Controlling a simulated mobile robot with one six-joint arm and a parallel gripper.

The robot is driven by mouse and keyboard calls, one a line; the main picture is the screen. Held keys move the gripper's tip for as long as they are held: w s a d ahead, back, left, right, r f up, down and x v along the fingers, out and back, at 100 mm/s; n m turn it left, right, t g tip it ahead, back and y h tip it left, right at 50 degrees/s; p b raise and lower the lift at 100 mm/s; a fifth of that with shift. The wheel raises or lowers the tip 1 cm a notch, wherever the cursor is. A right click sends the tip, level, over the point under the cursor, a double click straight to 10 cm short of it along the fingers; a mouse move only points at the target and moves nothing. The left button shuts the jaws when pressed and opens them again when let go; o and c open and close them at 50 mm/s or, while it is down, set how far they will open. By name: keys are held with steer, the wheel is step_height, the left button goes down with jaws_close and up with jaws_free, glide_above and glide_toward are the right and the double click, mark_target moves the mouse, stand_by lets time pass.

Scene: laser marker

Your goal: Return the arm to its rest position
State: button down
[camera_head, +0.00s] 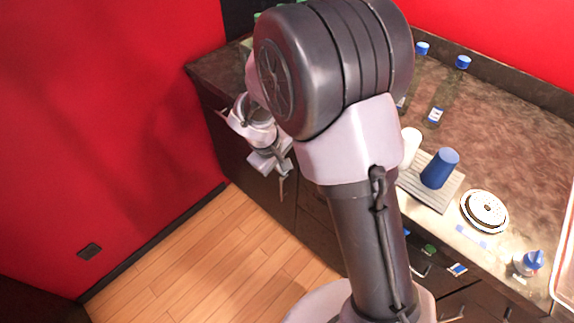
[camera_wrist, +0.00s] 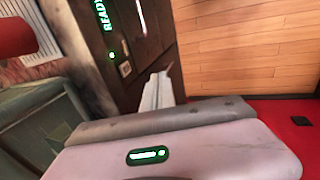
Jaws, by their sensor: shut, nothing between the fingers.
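My arm fills the middle of the head view, with its dark shoulder and pale links in front of the counter. My gripper (camera_head: 281,181) hangs to the left of the upper arm, pointing down over the open space in front of the counter's cabinets. Its fingers are shut with nothing held. It is clear of the counter top and the wood floor.
The counter (camera_head: 510,150) holds a blue cup (camera_head: 440,168) on a ribbed tray (camera_head: 447,196), a white round disc (camera_head: 484,211), blue-capped bottles (camera_head: 461,64) and a small blue-topped bottle (camera_head: 529,263). A green READY display (camera_wrist: 103,14) shows on a dark front. Wood floor (camera_head: 205,262) is clear.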

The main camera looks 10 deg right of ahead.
stand_by(0.4)
steer(key=s+d+r+m+y, duration=0.15)
steer(key=s+r+m, duration=0.3)
steer(key=r, duration=0.65)
steer(key=s+r+m+t+y, duration=0.1)
steer(key=s+r+m, duration=0.2)
steer(key=s, duration=0.6)
steer(key=s+r+m+t+y, duration=0.2)
steer(key=s+r+m, duration=0.2)
steer(key=s+r, duration=0.4)
steer(key=shift+s+t, duration=0.3)
steer(key=shift+s, duration=0.25)
steer(key=shift+a+y, duration=0.1)
steer(key=shift+y, duration=0.15)
